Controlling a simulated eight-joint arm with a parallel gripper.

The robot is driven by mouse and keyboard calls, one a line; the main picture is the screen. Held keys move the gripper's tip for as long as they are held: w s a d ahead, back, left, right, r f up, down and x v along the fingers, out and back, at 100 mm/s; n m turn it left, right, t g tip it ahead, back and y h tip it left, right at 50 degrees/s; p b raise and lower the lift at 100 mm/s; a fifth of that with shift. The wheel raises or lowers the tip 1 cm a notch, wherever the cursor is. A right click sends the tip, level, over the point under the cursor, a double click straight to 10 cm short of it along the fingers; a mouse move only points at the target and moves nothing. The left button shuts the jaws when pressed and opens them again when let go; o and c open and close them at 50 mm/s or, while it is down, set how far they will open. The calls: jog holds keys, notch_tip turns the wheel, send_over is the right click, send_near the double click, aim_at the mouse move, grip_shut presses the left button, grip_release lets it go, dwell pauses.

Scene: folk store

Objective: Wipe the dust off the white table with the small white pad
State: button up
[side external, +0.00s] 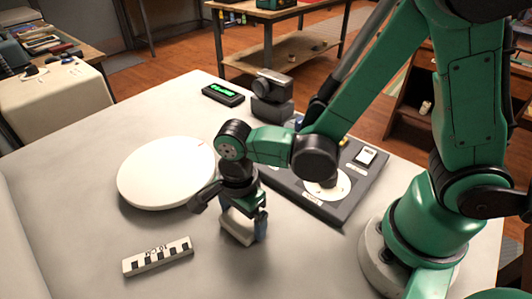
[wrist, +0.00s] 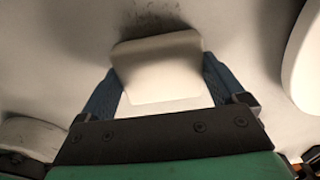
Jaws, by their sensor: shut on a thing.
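The small white pad (side external: 236,228) is held upright between the blue fingers of my gripper (side external: 244,218), low over the white table (side external: 80,130). I cannot tell whether its lower edge touches the tabletop. In the wrist view, my gripper (wrist: 160,92) is shut on the pad (wrist: 158,62), with one blue finger on each side. Dark specks of dust (wrist: 150,8) show on the table just beyond the pad in the wrist view. Dust cannot be made out clearly in the side view.
A round white disc (side external: 165,170) lies left of my gripper. A striped scale block (side external: 157,256) lies at the front left. A dark flat device (side external: 345,178) stands close on the right. A green-lit display (side external: 222,93) and a grey device (side external: 272,88) stand behind. The front middle is clear.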

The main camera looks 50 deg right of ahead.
aim_at(224, 247)
jog(key=d, duration=0.3)
jog(key=shift+w+d+f, duration=0.1)
jog(key=shift+d, duration=0.9)
jog(key=shift+a, duration=3.55)
jog(key=shift+s+a, duration=0.2)
jog(key=shift+a, duration=1.25)
jog(key=shift+w+d, duration=0.1)
jog(key=shift+d, duration=4.85)
notch_tip(224, 247, up, 2)
jog(key=shift+d+r, duration=0.1)
jog(key=shift+r, duration=2.9)
jog(key=shift+f, duration=0.15)
